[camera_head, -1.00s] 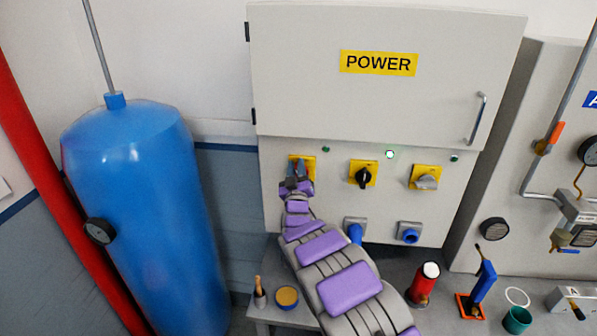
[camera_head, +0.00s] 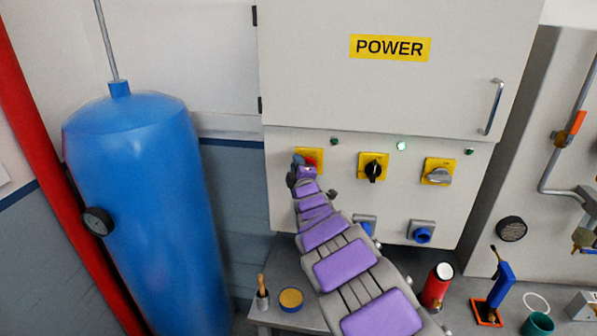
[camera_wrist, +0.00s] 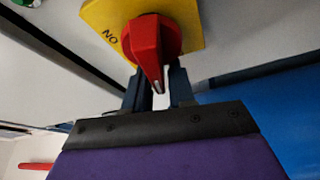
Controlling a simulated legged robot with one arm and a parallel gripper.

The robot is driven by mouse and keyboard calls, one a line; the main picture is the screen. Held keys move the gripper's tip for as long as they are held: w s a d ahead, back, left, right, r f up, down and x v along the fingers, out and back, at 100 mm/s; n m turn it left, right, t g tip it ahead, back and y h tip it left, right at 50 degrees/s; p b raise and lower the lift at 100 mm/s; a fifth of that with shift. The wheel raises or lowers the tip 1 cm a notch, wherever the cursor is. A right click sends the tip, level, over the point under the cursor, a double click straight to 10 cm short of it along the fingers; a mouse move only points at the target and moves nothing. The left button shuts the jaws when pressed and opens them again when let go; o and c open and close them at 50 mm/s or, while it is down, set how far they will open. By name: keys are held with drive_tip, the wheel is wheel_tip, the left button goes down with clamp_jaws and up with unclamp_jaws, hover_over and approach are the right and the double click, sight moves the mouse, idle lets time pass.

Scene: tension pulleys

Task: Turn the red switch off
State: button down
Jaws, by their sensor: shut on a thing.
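The red switch (camera_wrist: 152,45) is a rotary knob on a yellow plate (camera_wrist: 100,20), and the word ON shows on the plate at the left. In the head view a bit of the red switch (camera_head: 312,157) shows at the cabinet's left, mostly hidden behind my wrist. My gripper (camera_wrist: 157,88) has its two dark fingers on either side of the knob's pointed lower end, shut on it. The pointed end is directed down in the wrist view, slightly to the right. In the head view my gripper (camera_head: 303,165) reaches up to the yellow plate.
A black switch (camera_head: 373,170) and a grey switch (camera_head: 438,175) sit to the right on the same POWER cabinet (camera_head: 390,90). Blue sockets are below them. A blue tank (camera_head: 135,200) stands left. A red canister (camera_head: 437,285) and small tools stand on the bench below.

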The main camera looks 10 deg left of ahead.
drive_tip(key=shift+f+n+g+b, duration=0.5)
drive_tip(key=shift+f+n+b, duration=0.15)
drive_tip(key=shift+n+b, duration=0.5)
drive_tip(key=shift+f+n, duration=0.1)
drive_tip(key=shift+n, duration=0.15)
drive_tip(key=c, duration=1.3)
unclamp_jaws()
drive_tip(key=shift+c, duration=0.2)
drive_tip(key=o, duration=0.3)
drive_tip(key=shift+w+a, duration=0.15)
drive_tip(key=shift+s+r, duration=0.2)
drive_tip(key=shift+r, duration=0.05)
drive_tip(key=v, duration=1.7)
drive_tip(key=shift+p, duration=0.35)
drive_tip(key=shift+a+f, duration=0.1)
drive_tip(key=shift+a, duration=0.05)
